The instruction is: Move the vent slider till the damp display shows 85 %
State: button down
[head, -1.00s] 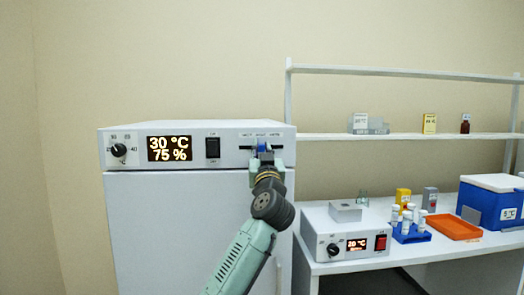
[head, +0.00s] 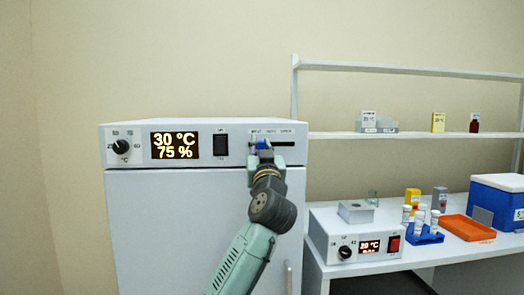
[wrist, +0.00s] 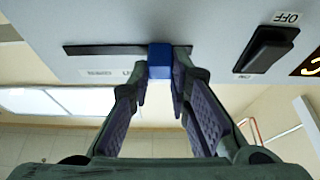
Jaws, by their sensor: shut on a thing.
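The vent slider has a blue knob (wrist: 160,62) in a dark horizontal slot (wrist: 105,50) on the white cabinet's top panel. In the head view the knob (head: 263,144) sits left of the slot's middle, with more slot showing to its right. The wrist view shows the panel upside down. My gripper (head: 262,152) is shut on the knob, with its two fingers (wrist: 160,88) on either side of it. The display (head: 174,146) reads 30 °C and 75 %. The small labels above the slot are too blurred to read.
A black rocker switch (head: 220,145) sits between display and slot, and a round dial (head: 121,147) at the far left. To the right, a bench holds a small heater box (head: 345,250), a blue vial rack (head: 428,238), an orange tray (head: 467,229) and a blue cooler (head: 494,207).

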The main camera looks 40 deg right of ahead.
jog(key=shift+w+a, duration=0.15)
jog(key=c, duration=1.5)
grip_release()
jog(key=v, duration=1.2)
